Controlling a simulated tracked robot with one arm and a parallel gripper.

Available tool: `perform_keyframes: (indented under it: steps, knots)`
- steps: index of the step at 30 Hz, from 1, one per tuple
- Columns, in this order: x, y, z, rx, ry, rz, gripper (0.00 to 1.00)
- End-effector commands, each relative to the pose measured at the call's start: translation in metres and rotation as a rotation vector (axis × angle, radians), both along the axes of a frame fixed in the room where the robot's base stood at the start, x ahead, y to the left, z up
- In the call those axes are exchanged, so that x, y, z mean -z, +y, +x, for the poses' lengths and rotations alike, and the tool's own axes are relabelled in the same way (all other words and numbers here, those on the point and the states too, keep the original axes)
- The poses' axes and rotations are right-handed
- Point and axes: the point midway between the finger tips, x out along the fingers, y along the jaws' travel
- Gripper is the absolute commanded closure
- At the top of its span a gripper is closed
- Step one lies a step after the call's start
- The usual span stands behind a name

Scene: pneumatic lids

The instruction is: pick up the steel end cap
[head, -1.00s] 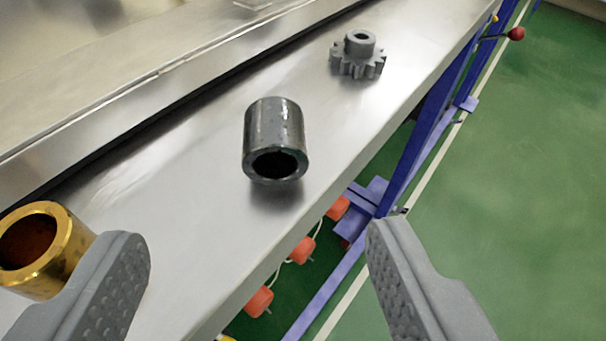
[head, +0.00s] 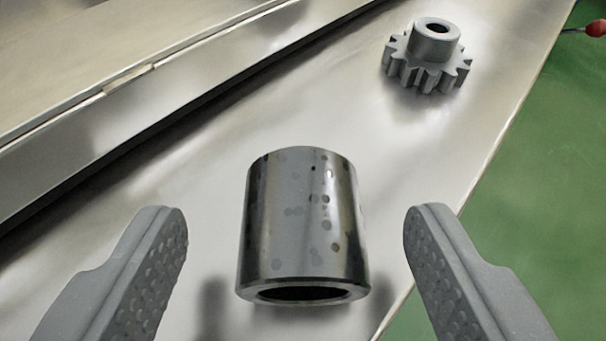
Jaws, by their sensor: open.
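The steel end cap (head: 305,220) is a dark, shiny, hollow cylinder with spots on its side. It stands in the middle of the head view, above or on the metal surface, with the dark opening at its lower end facing me. My gripper (head: 295,225) is open, with one grey, dimpled finger to the left of the cap and one to the right. There is a gap on both sides, and neither finger touches it. I cannot tell exactly how far the fingertips reach along the cap's depth.
A grey toothed gear (head: 428,58) sits farther back to the right on the metal bench (head: 330,115). A raised metal ledge (head: 120,105) with a dark gap runs along the left. The bench's right edge drops to a green floor (head: 545,190). A red knob (head: 596,29) shows at top right.

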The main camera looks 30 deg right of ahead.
Motion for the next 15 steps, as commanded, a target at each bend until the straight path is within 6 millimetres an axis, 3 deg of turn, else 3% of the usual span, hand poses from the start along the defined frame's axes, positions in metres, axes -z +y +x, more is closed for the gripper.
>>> perform_keyframes:
  steps: [7,15]
  knots:
    - [0.016,-0.011,0.022,-0.002,0.003,0.003,0.38]
    - [0.016,-0.012,0.025,-0.003,0.002,0.001,0.38]
